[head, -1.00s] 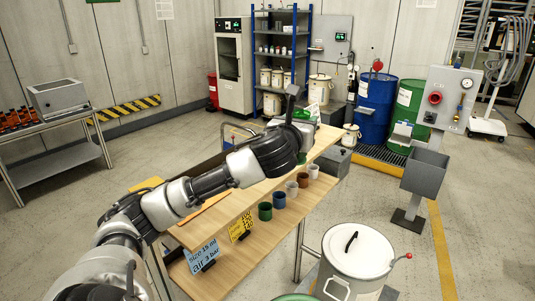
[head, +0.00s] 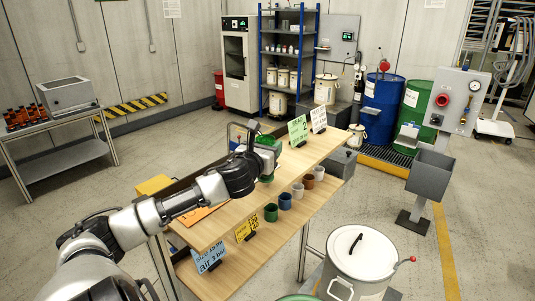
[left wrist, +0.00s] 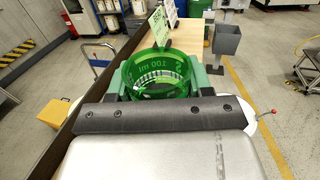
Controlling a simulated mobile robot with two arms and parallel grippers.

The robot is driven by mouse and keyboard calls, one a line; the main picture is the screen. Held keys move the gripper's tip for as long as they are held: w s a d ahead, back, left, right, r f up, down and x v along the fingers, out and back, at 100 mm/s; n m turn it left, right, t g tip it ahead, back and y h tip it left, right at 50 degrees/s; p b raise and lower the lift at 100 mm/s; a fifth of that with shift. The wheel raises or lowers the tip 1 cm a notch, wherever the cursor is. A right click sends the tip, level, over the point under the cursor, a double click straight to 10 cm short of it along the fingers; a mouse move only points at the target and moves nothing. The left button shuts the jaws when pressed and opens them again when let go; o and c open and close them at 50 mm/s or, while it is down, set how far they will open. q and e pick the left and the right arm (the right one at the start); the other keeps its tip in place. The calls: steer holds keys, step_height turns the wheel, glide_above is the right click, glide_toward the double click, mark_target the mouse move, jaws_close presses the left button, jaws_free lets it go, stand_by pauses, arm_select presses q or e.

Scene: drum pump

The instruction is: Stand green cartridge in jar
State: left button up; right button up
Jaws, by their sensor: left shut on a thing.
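My left gripper (head: 267,163) is above the upper shelf of the wooden bench (head: 232,210). It is shut on the green cartridge, a see-through green cylinder with "100 ml" print, seen from above between the fingers in the left wrist view (left wrist: 158,72). Its lower end (head: 265,179) shows under the gripper in the head view; I cannot tell whether it touches the board. A row of small open jars stands on the lower shelf: green (head: 271,212), blue (head: 285,201), white (head: 298,190), brown (head: 308,182) and another white one (head: 319,172). My right gripper is out of view.
A green sign (head: 298,130) and a white sign (head: 318,118) stand at the far end of the upper shelf. Yellow (head: 246,226) and blue (head: 208,257) signs stand at the near end. A lidded metal pot (head: 358,255) is right of the bench.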

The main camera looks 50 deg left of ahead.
arm_select(q)
steer(key=shift+f, duration=1.3)
steer(key=shift+f, duration=0.15)
steer(key=o, duration=1.3)
steer(key=shift+c, duration=0.2)
